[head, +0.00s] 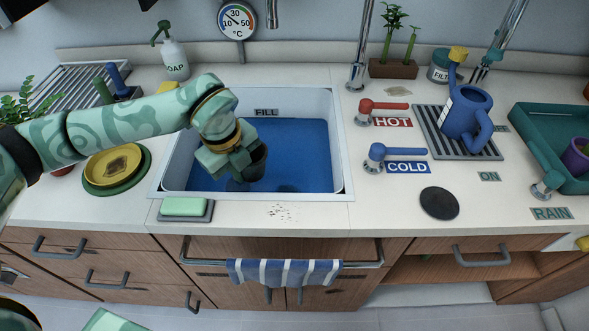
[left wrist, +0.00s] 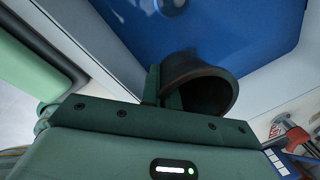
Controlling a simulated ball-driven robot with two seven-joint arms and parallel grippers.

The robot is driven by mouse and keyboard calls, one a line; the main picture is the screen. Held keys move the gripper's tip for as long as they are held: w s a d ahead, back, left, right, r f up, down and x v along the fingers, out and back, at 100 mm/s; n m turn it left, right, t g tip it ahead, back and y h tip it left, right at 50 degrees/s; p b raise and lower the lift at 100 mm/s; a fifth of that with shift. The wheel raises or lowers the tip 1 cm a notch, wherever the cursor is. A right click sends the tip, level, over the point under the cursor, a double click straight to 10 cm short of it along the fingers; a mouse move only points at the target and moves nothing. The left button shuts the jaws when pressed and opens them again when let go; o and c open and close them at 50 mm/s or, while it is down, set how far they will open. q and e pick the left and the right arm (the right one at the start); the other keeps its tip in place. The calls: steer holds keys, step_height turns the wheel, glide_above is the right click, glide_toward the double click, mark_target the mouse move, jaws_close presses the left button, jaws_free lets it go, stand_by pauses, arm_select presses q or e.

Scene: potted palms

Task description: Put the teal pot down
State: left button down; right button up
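A small dark pot (head: 258,163), its teal colour hard to make out in shadow, is at my left gripper (head: 242,164), over the blue basin of the sink (head: 339,150). In the left wrist view the pot (left wrist: 205,85) is tilted in the picture, its rim and dark hollow showing, with a finger against its wall. The left gripper looks shut on the pot's wall; the other finger is mostly hidden. I cannot tell whether the pot touches the water or basin floor. My right gripper is out of view.
A green sponge (head: 184,206) lies at the sink's front left. Yellow and green plates (head: 113,165) are left. Red (head: 383,108) and blue (head: 390,154) tap levers, a blue watering can (head: 468,116) and a dark disc (head: 439,203) are right. The front counter between sponge and disc is mostly clear.

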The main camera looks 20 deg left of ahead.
arm_select(q)
steer(key=shift+w+f, duration=0.25)
steer(key=shift+f, duration=0.35)
steer(key=w+d+f+b, duration=0.3)
steer(key=w+f+b, duration=0.1)
steer(key=w, duration=0.4)
steer(key=b, duration=0.3)
glide_above(285, 178)
steer(key=s, duration=0.1)
step_height(285, 178, down, 5)
steer(key=shift+a+f, duration=0.1)
steer(key=shift+a, duration=0.05)
steer(key=shift+w+f+b, duration=0.15)
steer(key=shift+f+b, duration=0.15)
steer(key=shift+b, duration=0.15)
step_height(285, 178, down, 4)
steer(key=shift+w+r+b, duration=0.15)
steer(key=shift+r+b, duration=0.1)
steer(key=shift+b, duration=0.8)
steer(key=shift+r, duration=0.3)
steer(key=c, duration=2)
jaws_free()
steer(key=shift+f, duration=0.2)
steer(key=o, duration=0.3)
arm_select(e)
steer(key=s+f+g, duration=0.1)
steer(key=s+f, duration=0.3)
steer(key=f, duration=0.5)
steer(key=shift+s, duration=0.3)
